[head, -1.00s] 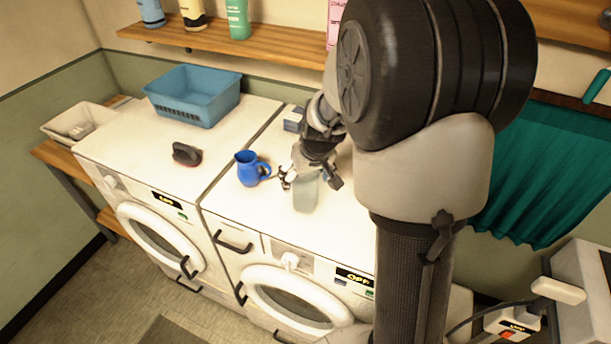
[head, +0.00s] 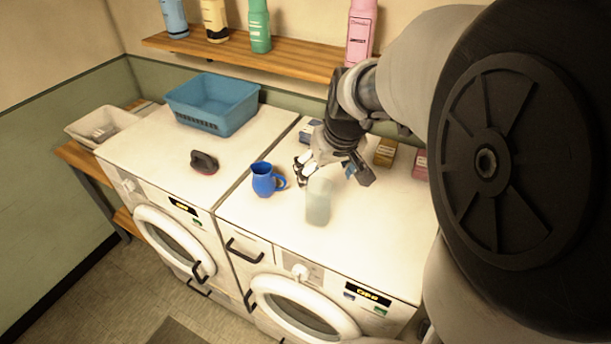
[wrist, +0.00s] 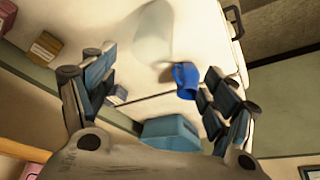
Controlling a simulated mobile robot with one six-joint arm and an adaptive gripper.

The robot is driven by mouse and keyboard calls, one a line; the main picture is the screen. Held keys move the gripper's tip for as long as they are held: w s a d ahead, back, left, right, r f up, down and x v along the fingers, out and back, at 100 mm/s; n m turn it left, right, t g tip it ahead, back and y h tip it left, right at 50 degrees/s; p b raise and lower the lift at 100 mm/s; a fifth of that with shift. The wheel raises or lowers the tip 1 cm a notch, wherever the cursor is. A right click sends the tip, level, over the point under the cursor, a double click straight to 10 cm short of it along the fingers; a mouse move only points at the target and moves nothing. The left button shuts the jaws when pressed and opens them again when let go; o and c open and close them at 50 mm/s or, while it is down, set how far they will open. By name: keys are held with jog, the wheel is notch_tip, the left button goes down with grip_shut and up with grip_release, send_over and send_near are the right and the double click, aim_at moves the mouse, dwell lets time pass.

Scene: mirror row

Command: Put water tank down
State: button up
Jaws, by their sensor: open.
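The water tank (head: 318,203), a pale translucent container, stands upright on the white top of the right-hand machine. It also shows in the wrist view (wrist: 152,32), ahead of my fingers. My gripper (head: 334,175) is open just behind and above the tank. In the wrist view my gripper's fingers (wrist: 160,68) are spread wide with nothing between them, and the tank appears clear of them.
A blue mug (head: 264,180) stands close left of the tank. A dark-handled brush (head: 204,162) and a blue basket (head: 213,103) sit on the left machine. Small boxes (head: 386,152) stand behind my gripper. The machine top right of the tank is clear.

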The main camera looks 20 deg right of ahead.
jog(key=s+a+r, duration=0.2)
jog(key=s+a, duration=0.4)
jog(key=s, duration=0.4)
jog(key=s+a+r+n, duration=0.1)
jog(key=s+a, duration=0.5)
jog(key=s, duration=0.4)
jog(key=shift+s+r, duration=0.4)
jog(key=shift+a, duration=0.1)
notch_tip(320, 180, down, 10)
jog(key=b, duration=1)
